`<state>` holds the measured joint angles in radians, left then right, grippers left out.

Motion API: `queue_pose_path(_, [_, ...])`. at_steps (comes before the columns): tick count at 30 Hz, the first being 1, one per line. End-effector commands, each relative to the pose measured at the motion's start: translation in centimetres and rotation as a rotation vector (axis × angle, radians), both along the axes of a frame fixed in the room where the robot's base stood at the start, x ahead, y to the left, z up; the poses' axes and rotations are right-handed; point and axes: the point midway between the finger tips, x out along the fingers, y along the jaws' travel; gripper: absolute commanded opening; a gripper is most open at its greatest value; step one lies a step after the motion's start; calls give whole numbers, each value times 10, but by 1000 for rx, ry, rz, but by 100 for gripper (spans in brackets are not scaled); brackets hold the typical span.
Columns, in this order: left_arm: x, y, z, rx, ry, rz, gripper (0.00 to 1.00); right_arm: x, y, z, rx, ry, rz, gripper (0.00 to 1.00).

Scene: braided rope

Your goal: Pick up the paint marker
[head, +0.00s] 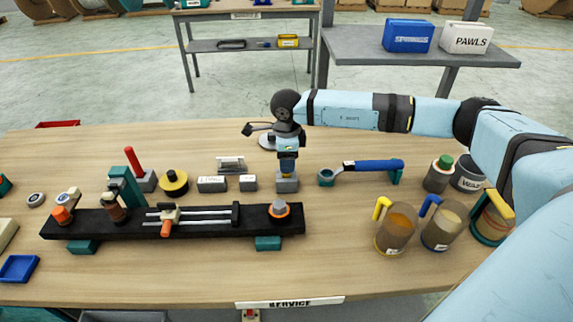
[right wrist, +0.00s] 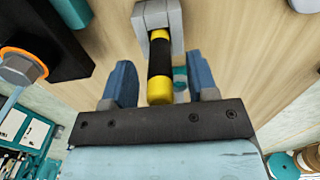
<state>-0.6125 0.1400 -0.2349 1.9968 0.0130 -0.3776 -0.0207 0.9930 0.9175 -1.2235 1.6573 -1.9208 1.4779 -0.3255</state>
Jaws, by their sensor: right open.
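The paint marker (right wrist: 160,70) is a yellow and black cylinder in the right wrist view. Its far end is at a grey holder (right wrist: 174,33). My right gripper (right wrist: 162,80) is open, with one blue finger on each side of the marker and a visible gap on both sides. In the head view my right gripper (head: 287,168) points down just above the small grey holder (head: 287,183), behind the black rail. It hides most of the marker there. My left gripper is not in view.
The black rail (head: 200,220) with clamps and an orange-ringed bolt (head: 279,209) lies in front of the holder. A blue-handled wrench (head: 372,166) rests to the right. Small grey blocks (head: 212,184) stand to the left. Jugs (head: 396,232) stand at the right.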

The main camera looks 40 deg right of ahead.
Motion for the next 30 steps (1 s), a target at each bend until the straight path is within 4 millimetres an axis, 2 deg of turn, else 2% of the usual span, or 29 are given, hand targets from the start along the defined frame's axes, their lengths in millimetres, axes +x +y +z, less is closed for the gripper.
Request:
queue_pose_path(3, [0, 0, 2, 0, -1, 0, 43, 0, 0, -7, 1, -1, 0, 53])
queue_pose_path(10, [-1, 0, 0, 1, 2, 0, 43, 0, 0, -9, 1, -1, 0, 51])
queue_pose_path(15, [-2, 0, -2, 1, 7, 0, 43, 0, 0, -8, 1, -1, 0, 12])
queue_pose_path(17, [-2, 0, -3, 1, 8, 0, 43, 0, 0, -8, 1, -1, 0, 0])
queue_pose_path(26, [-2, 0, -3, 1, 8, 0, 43, 0, 0, -7, 0, -1, 0, 0])
queue_pose_path(30, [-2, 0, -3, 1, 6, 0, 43, 1, 0, 0, 1, -3, 0, 0])
